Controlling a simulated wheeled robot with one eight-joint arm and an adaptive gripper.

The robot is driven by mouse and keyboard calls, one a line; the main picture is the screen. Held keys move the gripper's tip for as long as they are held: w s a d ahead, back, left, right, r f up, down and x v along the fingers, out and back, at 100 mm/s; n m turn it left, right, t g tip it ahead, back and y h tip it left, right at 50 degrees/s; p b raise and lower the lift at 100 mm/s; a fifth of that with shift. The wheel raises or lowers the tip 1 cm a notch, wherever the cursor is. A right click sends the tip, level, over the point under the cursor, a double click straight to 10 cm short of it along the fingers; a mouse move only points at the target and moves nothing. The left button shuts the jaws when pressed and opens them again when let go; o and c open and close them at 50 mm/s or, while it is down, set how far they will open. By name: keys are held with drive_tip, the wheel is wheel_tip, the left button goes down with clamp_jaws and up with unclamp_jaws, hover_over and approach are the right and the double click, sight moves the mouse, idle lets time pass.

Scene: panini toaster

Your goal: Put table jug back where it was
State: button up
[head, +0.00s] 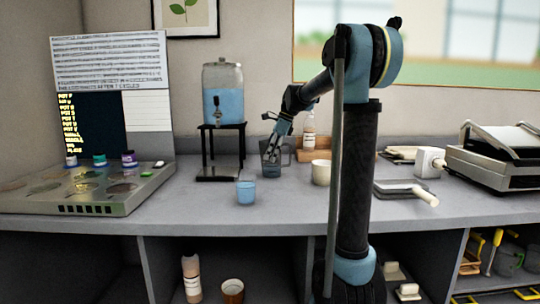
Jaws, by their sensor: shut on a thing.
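The table jug (270,171) is a grey, see-through vessel in the middle of the counter, just right of the dispenser stand. A handle shows on its right side. My gripper (270,153) reaches down from the upper right and is shut on the jug at its upper part. The gripper's fingers cover some of the jug's rim. The jug looks upright. I cannot tell whether its base touches the counter (300,203).
A water dispenser (223,105) on a black stand is left of the jug. A blue cup (246,193) stands in front. A cream container (320,173), a bottle (309,133) and a wooden box (314,155) are to the right. A panini toaster (495,160) stands far right.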

drive_tip(key=o, duration=1.3)
